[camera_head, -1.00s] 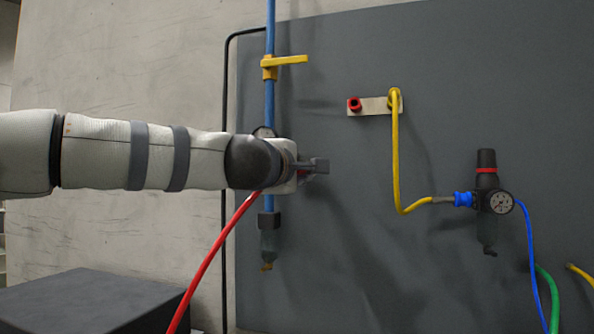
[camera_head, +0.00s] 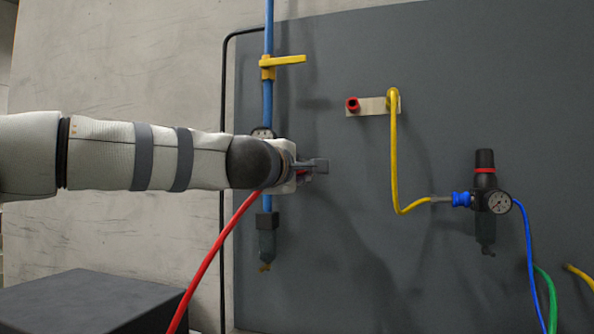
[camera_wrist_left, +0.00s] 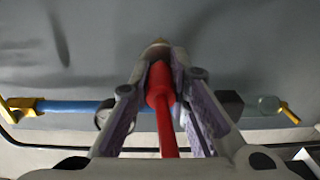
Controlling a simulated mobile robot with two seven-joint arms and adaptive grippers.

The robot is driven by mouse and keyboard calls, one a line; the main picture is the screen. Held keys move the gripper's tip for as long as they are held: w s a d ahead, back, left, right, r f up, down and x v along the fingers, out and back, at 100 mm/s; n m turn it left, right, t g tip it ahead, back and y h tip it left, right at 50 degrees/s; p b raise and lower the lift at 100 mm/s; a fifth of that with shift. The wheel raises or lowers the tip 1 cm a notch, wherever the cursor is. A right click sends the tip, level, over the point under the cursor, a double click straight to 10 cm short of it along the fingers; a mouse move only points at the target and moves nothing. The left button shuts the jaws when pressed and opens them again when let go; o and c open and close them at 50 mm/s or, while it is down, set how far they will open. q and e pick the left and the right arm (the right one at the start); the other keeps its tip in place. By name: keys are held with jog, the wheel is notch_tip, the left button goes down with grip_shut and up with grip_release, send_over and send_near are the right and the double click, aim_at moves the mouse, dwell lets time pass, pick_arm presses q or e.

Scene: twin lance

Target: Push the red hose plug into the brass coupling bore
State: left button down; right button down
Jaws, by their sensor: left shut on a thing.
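My left gripper (camera_head: 318,168) is in front of the dark panel, left of and below the coupling. In the left wrist view, its fingers (camera_wrist_left: 160,92) are shut on the red hose plug (camera_wrist_left: 158,82), with a pale tip showing beyond them. In the head view the plug is mostly hidden by the fingers. Its red hose (camera_head: 215,255) hangs down to the lower left. A red-ringed coupling with a dark bore (camera_head: 352,104) sits at the left end of a pale bracket (camera_head: 371,107). The plug is apart from it. No brass colour is clear on the coupling. My right gripper is not in view.
A yellow hose (camera_head: 395,160) runs from the bracket's right end down to a regulator with a gauge (camera_head: 498,202). A blue pipe (camera_head: 267,105) with a yellow valve handle (camera_head: 288,60) passes behind my gripper. A dark box (camera_head: 85,300) stands lower left.

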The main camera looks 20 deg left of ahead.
pick_arm(q)
jog(key=shift+w, duration=0.25)
dwell(0.8)
jog(key=c, duration=1.8)
grip_release()
jog(key=o, duration=0.5)
